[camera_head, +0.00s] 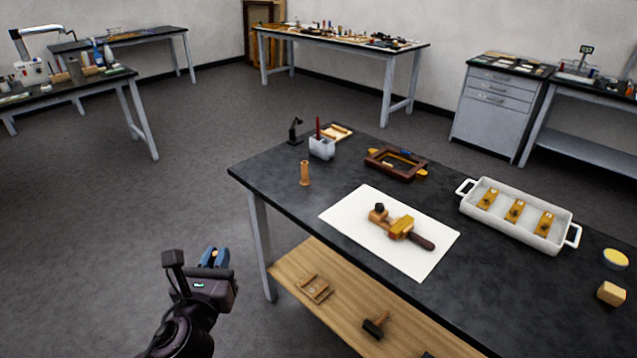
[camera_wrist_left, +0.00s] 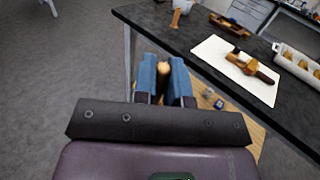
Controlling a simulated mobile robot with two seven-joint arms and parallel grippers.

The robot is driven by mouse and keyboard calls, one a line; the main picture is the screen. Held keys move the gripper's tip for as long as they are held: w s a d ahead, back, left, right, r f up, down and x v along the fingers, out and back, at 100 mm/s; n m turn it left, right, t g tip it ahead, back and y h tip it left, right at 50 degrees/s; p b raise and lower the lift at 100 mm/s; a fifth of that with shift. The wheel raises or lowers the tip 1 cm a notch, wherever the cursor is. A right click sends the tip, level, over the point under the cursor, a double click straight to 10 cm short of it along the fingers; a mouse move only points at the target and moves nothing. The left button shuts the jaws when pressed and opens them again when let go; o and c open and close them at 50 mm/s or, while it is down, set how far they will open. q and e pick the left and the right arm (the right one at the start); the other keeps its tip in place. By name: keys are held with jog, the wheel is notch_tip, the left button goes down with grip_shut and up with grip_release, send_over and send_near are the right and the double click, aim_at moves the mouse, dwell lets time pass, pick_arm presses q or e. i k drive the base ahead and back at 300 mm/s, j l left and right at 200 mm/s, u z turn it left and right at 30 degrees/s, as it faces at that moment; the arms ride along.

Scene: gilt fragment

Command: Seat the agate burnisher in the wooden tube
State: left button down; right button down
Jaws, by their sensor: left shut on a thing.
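The wooden tube (camera_head: 305,173) stands upright on the dark table near its left end; it also shows at the top of the left wrist view (camera_wrist_left: 176,18). My left gripper (camera_head: 215,257) is out over the floor, left of the table's front edge and away from the tube. In the left wrist view its blue fingers (camera_wrist_left: 163,82) are shut on a tan, rounded piece (camera_wrist_left: 163,70), which looks like the agate burnisher's handle. The rest of that piece is hidden, and the agate tip cannot be seen. My right gripper is not in view.
On the dark table (camera_head: 275,190) are a white sheet (camera_head: 345,208) with a gilt fragment (camera_head: 400,227), a brown wooden frame (camera_head: 372,166), a grey holder (camera_head: 322,150) and a white tray (camera_head: 470,209). A wooden shelf (camera_head: 345,322) lies below. The floor on the left is clear.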

aim_at(305, 180)
jog(key=j+z, duration=0.1)
jog(key=z, duration=0.25)
jog(key=i+j+z, duration=0.1)
jog(key=z, duration=0.2)
jog(key=j+z, duration=0.1)
jog(key=z, duration=0.25)
jog(key=j+z, duration=0.55)
jog(key=j, duration=0.15)
jog(key=j+z, duration=0.25)
jog(key=j, duration=0.5)
jog(key=k+j, duration=0.1)
jog(key=j, duration=0.75)
jog(key=k, duration=0.05)
